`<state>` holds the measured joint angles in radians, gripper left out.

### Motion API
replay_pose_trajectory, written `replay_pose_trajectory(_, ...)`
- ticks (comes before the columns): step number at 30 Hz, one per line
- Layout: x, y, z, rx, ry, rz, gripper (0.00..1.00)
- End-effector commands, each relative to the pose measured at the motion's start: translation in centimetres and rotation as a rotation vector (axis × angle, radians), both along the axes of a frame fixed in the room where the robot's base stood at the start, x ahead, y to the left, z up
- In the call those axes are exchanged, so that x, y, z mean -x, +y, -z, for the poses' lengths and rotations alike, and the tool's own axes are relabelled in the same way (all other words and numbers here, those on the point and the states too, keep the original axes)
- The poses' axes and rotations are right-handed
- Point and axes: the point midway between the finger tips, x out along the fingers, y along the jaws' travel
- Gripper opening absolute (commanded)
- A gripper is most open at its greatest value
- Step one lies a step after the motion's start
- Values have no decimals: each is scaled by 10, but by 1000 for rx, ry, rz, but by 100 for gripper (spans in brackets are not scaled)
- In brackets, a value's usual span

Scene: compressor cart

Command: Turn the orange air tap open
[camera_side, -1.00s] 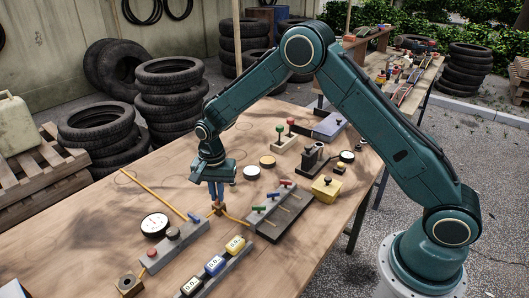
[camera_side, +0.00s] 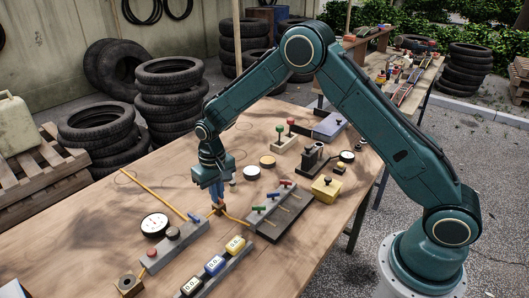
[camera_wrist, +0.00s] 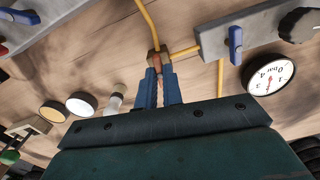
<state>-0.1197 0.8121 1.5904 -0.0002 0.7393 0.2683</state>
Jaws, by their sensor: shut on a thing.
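The orange air tap is small, on a brass-coloured block (camera_wrist: 154,57) where yellow hoses meet. In the wrist view its orange handle (camera_wrist: 161,72) lies between the two blue fingers of my gripper (camera_wrist: 160,75), which are shut on it. In the side view my gripper (camera_side: 216,203) points straight down over the tap block (camera_side: 217,211) on the wooden table. The fingers hide most of the handle, so its exact angle is hard to read.
A grey panel (camera_side: 180,244) with a blue lever and knobs, and a round gauge (camera_side: 155,224), stand front left of the tap. A dark rack (camera_side: 272,222) with small coloured levers stands close on the right. Bare table (camera_side: 95,220) lies to the left.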

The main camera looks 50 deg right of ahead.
Motion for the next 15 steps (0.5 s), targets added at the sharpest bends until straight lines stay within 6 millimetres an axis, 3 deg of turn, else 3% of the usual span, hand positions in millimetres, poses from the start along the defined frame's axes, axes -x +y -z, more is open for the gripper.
replay_pose_trajectory(15,0,0,-1,0,0,-84,0)
